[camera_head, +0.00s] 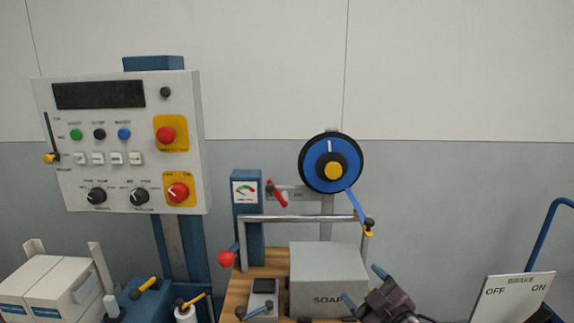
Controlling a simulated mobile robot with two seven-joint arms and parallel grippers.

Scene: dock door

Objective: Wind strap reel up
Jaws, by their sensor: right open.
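The strap reel (312,172) is a blue disc with a black rim and a yellow centre knob (337,171). It stands upright on a grey post behind the bench. A blue strap (356,206) runs down from its lower right to a yellow end piece (369,234) by a metal bar. My right gripper (363,286) is at the lower right, below the reel and strap end, in front of the grey SOAP box. Its two blue-tipped fingers are spread with nothing between them. My left gripper is not in view.
The grey SOAP box (328,280) stands on a wooden bench top. A metal bar frame (300,218) with a red ball handle (226,258) crosses above it. A control panel (125,150) stands left. A BRAKE OFF/ON sign (508,298) is at lower right.

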